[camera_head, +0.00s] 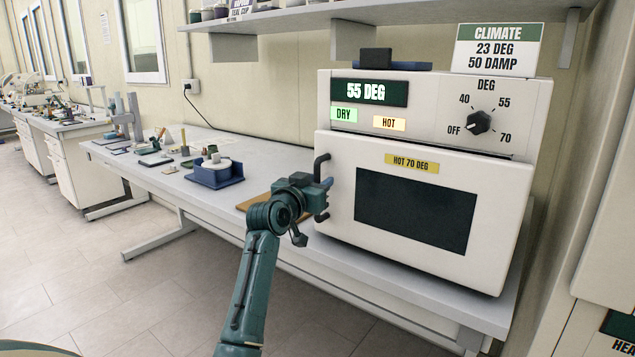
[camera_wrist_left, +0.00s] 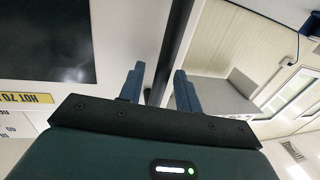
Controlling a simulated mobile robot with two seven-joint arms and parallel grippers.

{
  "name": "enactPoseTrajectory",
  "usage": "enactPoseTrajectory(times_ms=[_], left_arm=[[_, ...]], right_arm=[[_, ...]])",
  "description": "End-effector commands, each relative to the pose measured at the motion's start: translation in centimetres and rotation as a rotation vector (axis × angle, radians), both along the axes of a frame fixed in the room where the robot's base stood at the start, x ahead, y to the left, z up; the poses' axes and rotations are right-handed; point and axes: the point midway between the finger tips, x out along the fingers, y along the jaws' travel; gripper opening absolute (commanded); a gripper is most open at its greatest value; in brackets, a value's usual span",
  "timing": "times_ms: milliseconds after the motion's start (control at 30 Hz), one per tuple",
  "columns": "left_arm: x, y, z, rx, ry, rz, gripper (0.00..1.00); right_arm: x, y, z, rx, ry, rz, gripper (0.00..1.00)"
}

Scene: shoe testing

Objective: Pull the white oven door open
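The white oven door (camera_head: 345,215) has a dark window (camera_head: 415,210) and a yellow "HOT 70 DEG" label (camera_head: 411,163). It appears shut against the oven. A black upright bar handle (camera_head: 320,166) is at the door's left edge, its middle partly hidden by my left gripper (camera_head: 328,184). In the left wrist view, the two blue fingers of my left gripper (camera_wrist_left: 159,88) stand apart. The dark handle bar (camera_wrist_left: 174,48) runs between them, with small gaps visible on both sides. The door (camera_wrist_left: 115,55) shows to the left there. My right gripper is not in view.
The oven (camera_head: 430,110) stands on a grey bench (camera_head: 150,180). A brown board (camera_head: 258,201) lies left of it, partly behind my arm, with a blue holder (camera_head: 215,177) farther left. A shelf (camera_head: 290,17) overhangs the bench. Open floor (camera_head: 150,280) lies in front.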

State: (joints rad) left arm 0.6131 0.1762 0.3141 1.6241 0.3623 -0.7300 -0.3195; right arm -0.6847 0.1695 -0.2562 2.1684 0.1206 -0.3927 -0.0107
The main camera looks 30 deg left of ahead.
Motion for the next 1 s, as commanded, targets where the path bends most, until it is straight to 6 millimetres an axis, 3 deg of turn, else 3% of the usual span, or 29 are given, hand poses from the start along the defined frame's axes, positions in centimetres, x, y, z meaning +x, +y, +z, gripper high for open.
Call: enactPoseTrajectory(times_ms=[367,767,1000], left_arm=[[0.48,0.02,-0.02,0.000,0.000,-0.001,0.33],[0.45,0.02,-0.04,0.000,0.001,0.000,0.00],[0.45,0.02,-0.04,0.000,0.001,0.000,0.00]], right_arm=[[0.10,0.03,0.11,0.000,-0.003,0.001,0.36],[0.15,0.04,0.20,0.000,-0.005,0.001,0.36],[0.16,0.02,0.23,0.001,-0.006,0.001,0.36]])
